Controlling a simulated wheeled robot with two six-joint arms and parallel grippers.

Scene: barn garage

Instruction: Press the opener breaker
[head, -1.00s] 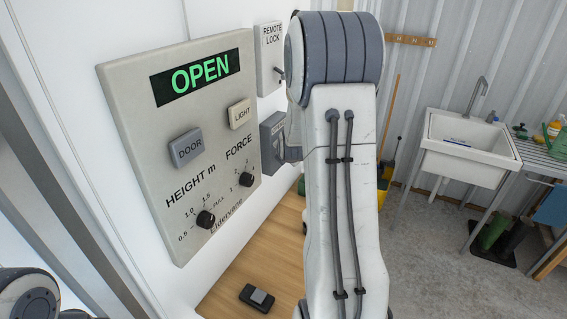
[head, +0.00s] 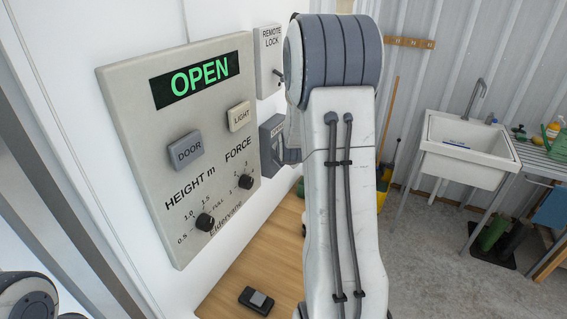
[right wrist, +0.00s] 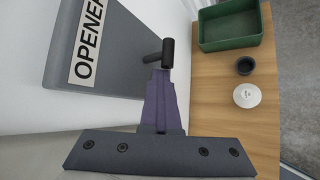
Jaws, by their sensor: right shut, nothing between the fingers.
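In the head view the breaker box (head: 271,143) is on the white wall, partly hidden behind my right arm. My right gripper (right wrist: 158,76) is shut and empty, its fingertips right at the lever. I cannot tell whether they touch it. In the head view the right fingertips are hidden. Only a link of my left arm shows at the lower left; its gripper is out of view.
A control panel (head: 220,190) with a green "OPEN" display is left of the breaker. A remote lock box (head: 268,65) is above it. A wooden bench (head: 225,285) below holds a small remote (head: 257,299), a green tray (right wrist: 230,42), a dark cup (right wrist: 245,65) and a white disc (right wrist: 247,95).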

